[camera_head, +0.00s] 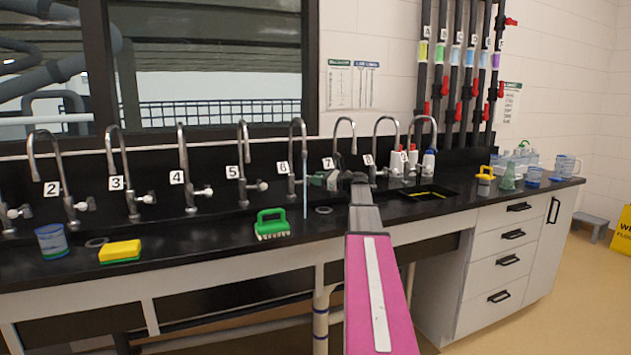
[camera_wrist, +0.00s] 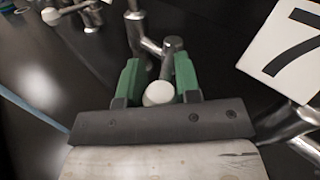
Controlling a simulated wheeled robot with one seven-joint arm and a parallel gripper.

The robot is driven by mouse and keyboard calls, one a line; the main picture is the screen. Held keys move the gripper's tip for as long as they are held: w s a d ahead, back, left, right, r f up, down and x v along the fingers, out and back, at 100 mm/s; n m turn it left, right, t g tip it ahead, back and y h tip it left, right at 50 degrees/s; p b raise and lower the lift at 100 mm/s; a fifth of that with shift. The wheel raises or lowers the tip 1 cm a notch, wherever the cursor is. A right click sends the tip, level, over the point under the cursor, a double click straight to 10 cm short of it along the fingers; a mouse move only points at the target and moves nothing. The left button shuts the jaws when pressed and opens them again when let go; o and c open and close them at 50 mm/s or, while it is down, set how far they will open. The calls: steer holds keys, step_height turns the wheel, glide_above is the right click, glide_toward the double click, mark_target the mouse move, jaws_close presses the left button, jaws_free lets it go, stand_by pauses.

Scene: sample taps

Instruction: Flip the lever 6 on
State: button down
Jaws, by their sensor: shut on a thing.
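Tap 6 (camera_head: 300,150) is a curved metal faucet beside the label 6 (camera_head: 283,168) on the black back panel. A thin blue stream of water (camera_head: 305,190) falls from its spout. My gripper (camera_head: 326,181) is at the right side of tap 6. In the wrist view the green fingers of my gripper (camera_wrist: 160,85) are around the white-ended lever of tap 6 (camera_wrist: 158,94), one on each side. The lever joins a metal tap body behind. The label 7 (camera_wrist: 288,45) is close on the right.
Tap 7 (camera_head: 351,138) stands just right of my gripper. Tap 5 (camera_head: 245,150) stands to the left. On the black counter are a green brush (camera_head: 272,222), a yellow sponge (camera_head: 120,251) and a blue-banded beaker (camera_head: 51,240).

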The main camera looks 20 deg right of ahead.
steer(key=shift+w+d+n+g+y, duration=0.3)
steer(key=shift+n+g+y, duration=0.3)
steer(key=shift+n+g, duration=0.15)
steer(key=shift+s, duration=0.1)
steer(key=c, duration=0.8)
jaws_free()
steer(key=v, duration=1)
steer(key=shift+s+d, duration=0.2)
steer(key=shift+d, duration=0.15)
